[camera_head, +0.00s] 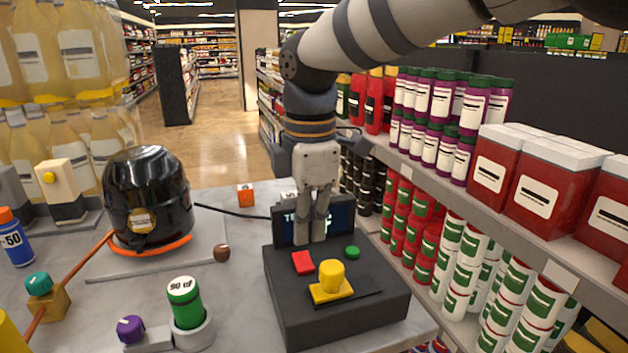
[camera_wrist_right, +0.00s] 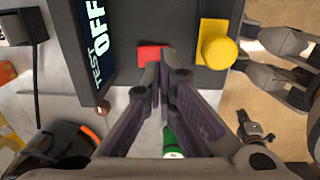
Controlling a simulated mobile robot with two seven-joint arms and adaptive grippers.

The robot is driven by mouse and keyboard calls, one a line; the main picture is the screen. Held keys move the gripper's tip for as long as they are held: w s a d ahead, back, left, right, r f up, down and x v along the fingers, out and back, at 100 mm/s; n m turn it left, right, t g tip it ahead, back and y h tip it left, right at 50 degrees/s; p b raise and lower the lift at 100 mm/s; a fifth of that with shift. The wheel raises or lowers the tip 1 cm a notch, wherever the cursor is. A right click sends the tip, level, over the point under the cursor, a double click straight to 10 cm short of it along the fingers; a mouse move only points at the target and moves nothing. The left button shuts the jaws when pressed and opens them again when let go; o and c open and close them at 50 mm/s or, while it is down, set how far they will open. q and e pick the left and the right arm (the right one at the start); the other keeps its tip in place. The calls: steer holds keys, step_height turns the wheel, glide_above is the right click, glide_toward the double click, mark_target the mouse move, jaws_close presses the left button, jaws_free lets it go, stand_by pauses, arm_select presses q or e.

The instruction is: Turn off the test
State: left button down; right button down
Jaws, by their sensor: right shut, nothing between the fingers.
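A dark control box (camera_head: 330,315) stands at the table's right front. On it are a red button (camera_head: 303,262), a green button (camera_head: 352,252) and a yellow knob (camera_head: 332,275). Behind the buttons is a screen (camera_head: 286,236), partly hidden by my gripper in the head view; in the wrist view the screen (camera_wrist_right: 99,45) reads "TEST OFF". My right gripper (camera_head: 318,238) points down, shut and empty, above the box beside the red button. In the wrist view its fingertips (camera_wrist_right: 164,72) lie close to the red button (camera_wrist_right: 148,53); contact cannot be told. My left gripper does not show.
A black round vessel (camera_head: 147,192) with an orange base ring stands at left. A green-and-white cylinder (camera_head: 184,302), purple knob (camera_head: 130,328), brown ball (camera_head: 222,253) and orange cube (camera_head: 245,195) are on the table (camera_head: 240,325). Shelves (camera_head: 500,230) of goods run along the right.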

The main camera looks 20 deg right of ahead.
mark_target(303, 258)
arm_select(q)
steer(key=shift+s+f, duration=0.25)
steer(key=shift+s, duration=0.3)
arm_select(e)
step_height(303, 258, up, 9)
steer(key=s, duration=0.1)
steer(key=shift+s, duration=0.25)
steer(key=shift+d, duration=0.1)
steer(key=shift+w+a+r+t, duration=0.25)
steer(key=shift+w+r+t, duration=0.05)
steer(key=shift+w, duration=0.25)
steer(key=shift+f, duration=0.1)
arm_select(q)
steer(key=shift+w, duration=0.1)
arm_select(e)
steer(key=f, duration=0.4)
steer(key=w+f, duration=0.1)
steer(key=f, duration=0.8)
steer(key=shift+w+f, duration=0.35)
